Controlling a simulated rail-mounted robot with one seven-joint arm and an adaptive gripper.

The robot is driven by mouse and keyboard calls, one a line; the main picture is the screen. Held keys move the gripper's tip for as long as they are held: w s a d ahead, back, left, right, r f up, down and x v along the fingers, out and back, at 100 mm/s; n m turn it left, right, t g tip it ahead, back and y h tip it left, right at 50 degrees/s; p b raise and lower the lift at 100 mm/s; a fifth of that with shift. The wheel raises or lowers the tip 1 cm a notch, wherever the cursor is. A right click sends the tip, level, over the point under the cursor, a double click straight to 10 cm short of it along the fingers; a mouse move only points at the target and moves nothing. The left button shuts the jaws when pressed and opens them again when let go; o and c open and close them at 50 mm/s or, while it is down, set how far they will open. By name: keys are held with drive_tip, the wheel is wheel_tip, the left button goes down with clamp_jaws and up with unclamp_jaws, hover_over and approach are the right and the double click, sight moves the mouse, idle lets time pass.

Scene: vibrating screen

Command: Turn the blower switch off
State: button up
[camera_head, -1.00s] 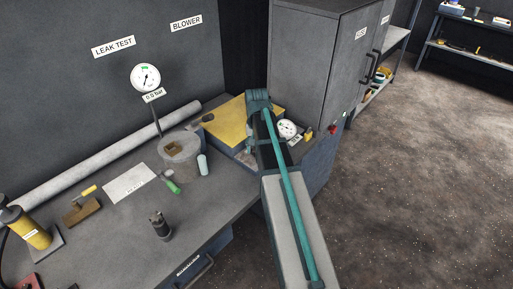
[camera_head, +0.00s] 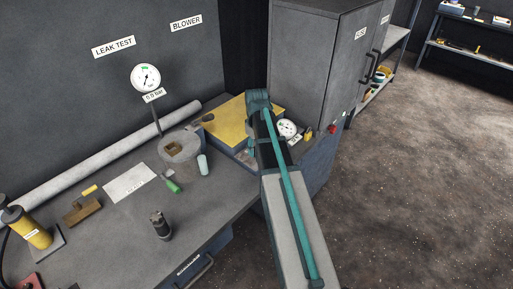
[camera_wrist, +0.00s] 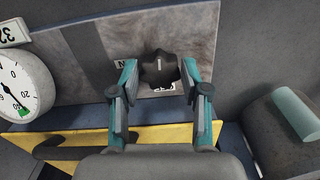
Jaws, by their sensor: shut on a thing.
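A black lobed knob (camera_wrist: 160,70), the switch, sits on a grey panel in the wrist view, with a white mark on its upper part. My gripper (camera_wrist: 160,80) has one finger on each side of it and is shut on it. A small label (camera_wrist: 121,65) left of the knob is partly covered by a finger. Another label below the knob is partly hidden. The BLOWER sign (camera_head: 187,22) is on the back wall in the head view. There my arm hides the knob.
A yellow plate (camera_head: 228,122) lies beside the panel. A dial gauge (camera_wrist: 22,85) stands left of my gripper in the wrist view. A grey drum (camera_head: 180,150) stands on the bench (camera_head: 125,235). A tall cabinet (camera_head: 310,70) rises behind my arm.

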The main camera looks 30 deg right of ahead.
drive_tip(key=shift+n, duration=0.7)
drive_tip(key=o, duration=1.1)
wheel_tip(320, 180, up, 12)
idle(0.3)
